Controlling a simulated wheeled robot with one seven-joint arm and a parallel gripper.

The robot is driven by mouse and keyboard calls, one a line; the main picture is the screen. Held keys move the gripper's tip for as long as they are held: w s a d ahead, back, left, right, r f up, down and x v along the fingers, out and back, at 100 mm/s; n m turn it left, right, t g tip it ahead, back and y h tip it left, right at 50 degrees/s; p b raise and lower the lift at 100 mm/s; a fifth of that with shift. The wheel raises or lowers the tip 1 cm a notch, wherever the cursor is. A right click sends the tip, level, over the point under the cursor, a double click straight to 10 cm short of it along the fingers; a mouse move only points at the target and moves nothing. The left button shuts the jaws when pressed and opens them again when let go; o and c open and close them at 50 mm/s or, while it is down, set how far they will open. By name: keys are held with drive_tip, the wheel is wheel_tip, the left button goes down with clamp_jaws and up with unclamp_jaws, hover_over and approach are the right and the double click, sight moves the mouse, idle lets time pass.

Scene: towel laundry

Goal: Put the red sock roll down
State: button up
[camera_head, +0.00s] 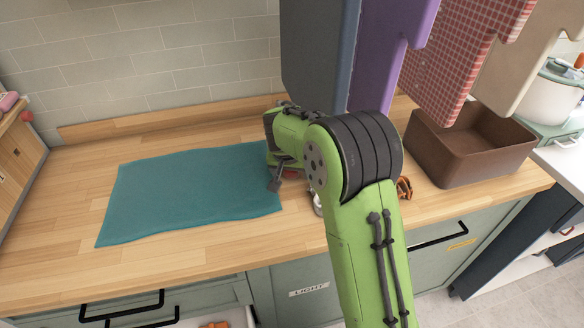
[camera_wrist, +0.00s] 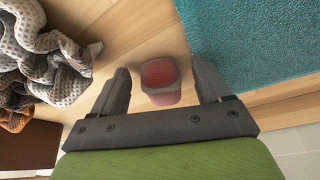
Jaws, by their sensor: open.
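The red sock roll (camera_wrist: 160,78) shows in the wrist view, resting on the wooden counter between the two fingers of my gripper (camera_wrist: 160,88). Both fingers stand apart from it, with a gap on each side. In the head view, my gripper (camera_head: 276,186) is low over the counter beside the right edge of the teal towel. A small red patch of the sock roll (camera_head: 290,175) shows there, mostly hidden by my arm.
The teal towel (camera_head: 190,195) lies flat on the counter (camera_head: 70,170). A brown bin (camera_head: 468,150) stands at the right. Grey and orange patterned cloths (camera_wrist: 45,60) lie near the gripper. Several cloths, including a purple one (camera_head: 385,50), hang above the counter.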

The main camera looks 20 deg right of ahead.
drive_tip(key=c, duration=1.1)
drive_tip(key=shift+s+r, duration=0.1)
drive_tip(key=shift+r, duration=0.05)
drive_tip(key=shift+c, duration=0.2)
